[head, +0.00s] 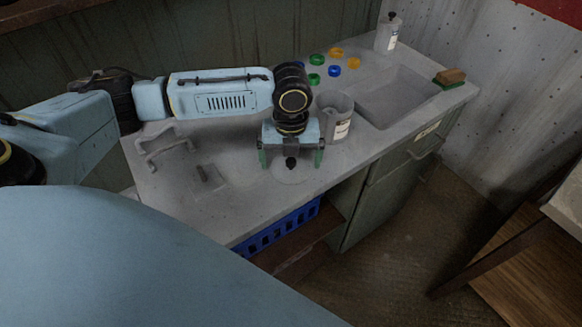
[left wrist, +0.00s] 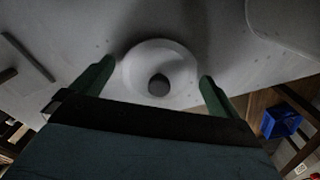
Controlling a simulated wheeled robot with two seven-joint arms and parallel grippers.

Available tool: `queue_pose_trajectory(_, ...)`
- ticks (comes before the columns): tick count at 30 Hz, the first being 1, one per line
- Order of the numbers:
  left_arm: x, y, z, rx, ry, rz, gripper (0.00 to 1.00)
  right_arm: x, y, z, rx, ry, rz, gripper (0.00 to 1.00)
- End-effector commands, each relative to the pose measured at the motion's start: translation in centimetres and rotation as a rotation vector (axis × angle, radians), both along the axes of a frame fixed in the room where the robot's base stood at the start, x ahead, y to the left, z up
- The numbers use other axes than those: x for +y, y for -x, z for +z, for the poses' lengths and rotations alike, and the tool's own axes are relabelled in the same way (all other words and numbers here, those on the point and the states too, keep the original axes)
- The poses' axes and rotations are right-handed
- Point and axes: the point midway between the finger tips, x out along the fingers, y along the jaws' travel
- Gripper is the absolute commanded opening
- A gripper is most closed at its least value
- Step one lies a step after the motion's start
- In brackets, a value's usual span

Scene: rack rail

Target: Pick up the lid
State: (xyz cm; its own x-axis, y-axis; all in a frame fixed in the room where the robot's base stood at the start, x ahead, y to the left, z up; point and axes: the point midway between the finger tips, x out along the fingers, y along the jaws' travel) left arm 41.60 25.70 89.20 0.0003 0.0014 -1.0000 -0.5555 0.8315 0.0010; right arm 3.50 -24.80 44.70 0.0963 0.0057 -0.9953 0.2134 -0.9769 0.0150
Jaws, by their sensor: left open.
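The lid (head: 296,174) is a pale round disc with a dark knob (head: 291,163), lying on the grey counter near its front edge. In the left wrist view the lid (left wrist: 178,84) sits between the two fingers, its knob (left wrist: 158,85) pointing at the camera. My left gripper (head: 290,162) is open above the lid, with a green finger on either side of the knob. The fingers also show in the left wrist view (left wrist: 154,80), apart from the knob. My right gripper is not in view.
A grey pot (head: 334,118) with a label stands just right of my left gripper. Behind are several coloured rings (head: 334,71), a sink (head: 396,97), a bottle (head: 387,33) and a brush (head: 451,77). A blue crate (head: 280,231) is below.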

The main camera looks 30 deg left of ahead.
Motion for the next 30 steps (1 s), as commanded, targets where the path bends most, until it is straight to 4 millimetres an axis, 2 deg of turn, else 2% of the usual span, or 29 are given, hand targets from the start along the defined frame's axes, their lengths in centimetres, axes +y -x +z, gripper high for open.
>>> queue_pose_trajectory(4,0.0,0.0,0.1,-0.001,0.001,0.0,0.97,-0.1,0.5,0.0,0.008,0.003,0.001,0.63)
queue_pose_trajectory(12,0.0,0.0,0.1,-0.001,0.001,0.0,0.63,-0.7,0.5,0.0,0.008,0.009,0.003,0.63)
queue_pose_trajectory(18,0.0,0.0,0.2,-0.001,0.001,0.0,0.62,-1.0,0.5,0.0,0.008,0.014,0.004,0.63)
queue_pose_trajectory(21,0.0,-0.1,0.8,-0.002,0.002,0.0,0.62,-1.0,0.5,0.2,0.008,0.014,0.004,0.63)
queue_pose_trajectory(23,0.0,-0.1,1.6,-0.002,0.002,0.0,0.62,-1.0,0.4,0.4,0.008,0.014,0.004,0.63)
queue_pose_trajectory(30,0.0,-0.1,6.6,-0.004,0.002,0.0,0.62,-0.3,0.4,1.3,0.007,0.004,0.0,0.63)
